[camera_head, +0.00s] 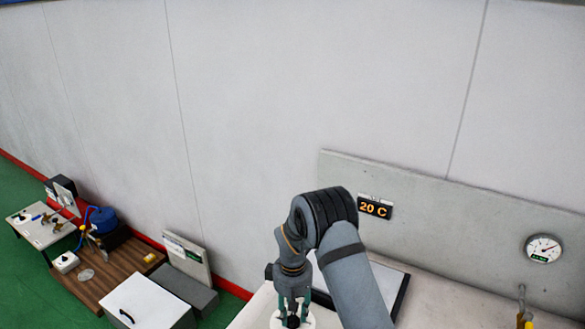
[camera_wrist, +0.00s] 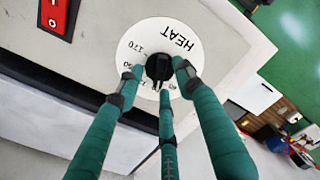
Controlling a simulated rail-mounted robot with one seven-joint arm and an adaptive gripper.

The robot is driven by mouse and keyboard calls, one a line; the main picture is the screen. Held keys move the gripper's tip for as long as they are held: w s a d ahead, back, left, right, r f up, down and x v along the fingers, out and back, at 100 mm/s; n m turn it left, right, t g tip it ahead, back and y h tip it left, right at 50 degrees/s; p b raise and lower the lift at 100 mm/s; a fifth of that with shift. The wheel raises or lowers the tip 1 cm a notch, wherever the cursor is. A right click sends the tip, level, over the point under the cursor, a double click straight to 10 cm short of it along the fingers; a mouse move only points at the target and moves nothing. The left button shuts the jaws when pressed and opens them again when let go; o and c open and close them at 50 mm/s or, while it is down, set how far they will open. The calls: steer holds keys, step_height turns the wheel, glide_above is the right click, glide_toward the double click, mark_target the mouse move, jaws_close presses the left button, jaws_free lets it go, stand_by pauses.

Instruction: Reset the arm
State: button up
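My gripper (camera_wrist: 158,72) has teal fingers with grey tips and points down at a black knob (camera_wrist: 159,68). The knob sits at the centre of a white round dial (camera_wrist: 188,28) marked HEAT with numbers. The fingertips stand around the knob, very close to it. I cannot tell whether they press on it or leave a thin gap. In the head view my gripper (camera_head: 293,309) reaches down to the dial at the bottom edge, and the arm bends over it. The lower part of the dial is cut off there.
A red switch (camera_wrist: 57,16) lies left of the dial in the wrist view. A display reading 20 C (camera_head: 375,207) and a round gauge (camera_head: 543,248) are on the grey back panel (camera_head: 450,230). Left are a brown wooden table (camera_head: 105,277) and a white box (camera_head: 150,303).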

steer(key=n+p, duration=0.1)
steer(key=n, duration=0.1)
steer(key=shift+r+n+p, duration=0.3)
steer(key=shift+p, duration=0.1)
steer(key=shift+a+f+n+p, duration=0.15)
steer(key=shift+f+n+p, duration=0.1)
steer(key=shift+n+p, duration=0.7)
